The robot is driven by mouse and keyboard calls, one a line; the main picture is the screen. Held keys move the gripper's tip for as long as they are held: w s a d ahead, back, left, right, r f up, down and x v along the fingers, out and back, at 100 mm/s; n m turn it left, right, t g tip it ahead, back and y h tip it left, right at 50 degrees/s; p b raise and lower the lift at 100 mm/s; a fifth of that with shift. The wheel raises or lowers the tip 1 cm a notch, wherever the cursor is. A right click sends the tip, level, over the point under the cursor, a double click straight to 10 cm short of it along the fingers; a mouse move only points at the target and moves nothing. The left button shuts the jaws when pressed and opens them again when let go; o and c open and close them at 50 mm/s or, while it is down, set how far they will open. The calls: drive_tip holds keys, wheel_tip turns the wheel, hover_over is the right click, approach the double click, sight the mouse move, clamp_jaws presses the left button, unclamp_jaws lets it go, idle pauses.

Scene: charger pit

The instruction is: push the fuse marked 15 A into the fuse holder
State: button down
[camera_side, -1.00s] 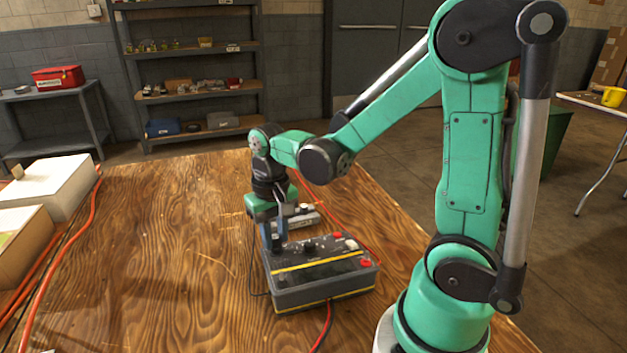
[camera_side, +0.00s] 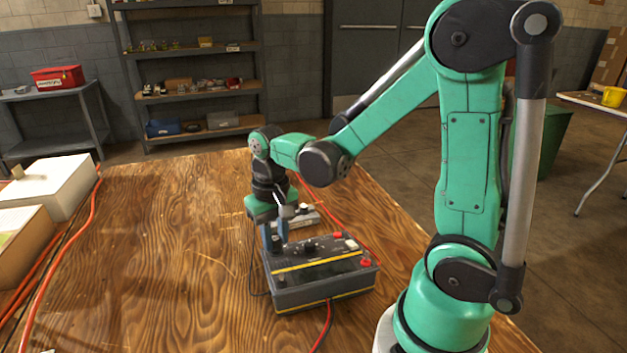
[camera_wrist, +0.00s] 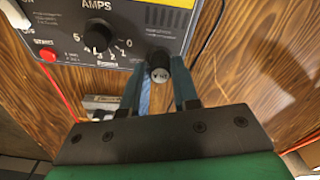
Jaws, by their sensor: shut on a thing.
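The grey charger box (camera_side: 320,290) stands on the wooden table, its dark panel (camera_wrist: 60,15) upper left in the wrist view. My gripper (camera_side: 275,248) points down at the box's left rear corner. In the wrist view my gripper (camera_wrist: 160,88) has its two blue-grey fingers closed around a dark round-ended fuse (camera_wrist: 158,68). Its end carries small pale marks that I cannot read, so the 15 A rating cannot be confirmed. The fuse overlaps the panel's edge in this view. I cannot make out the fuse holder's opening or whether the fuse touches it.
The panel has an AMPS knob (camera_wrist: 97,38) and a red button (camera_wrist: 48,55). A grey metal piece (camera_side: 305,216) lies behind the box. Red cables run beside the box. White boxes (camera_side: 55,185) stand at the far left. The table's left middle is clear.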

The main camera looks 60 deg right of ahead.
idle(0.3)
drive_tip(key=c, duration=0.6)
unclamp_jaws()
drive_tip(key=shift+o, duration=1.1)
drive_tip(key=shift+r, duration=3.7)
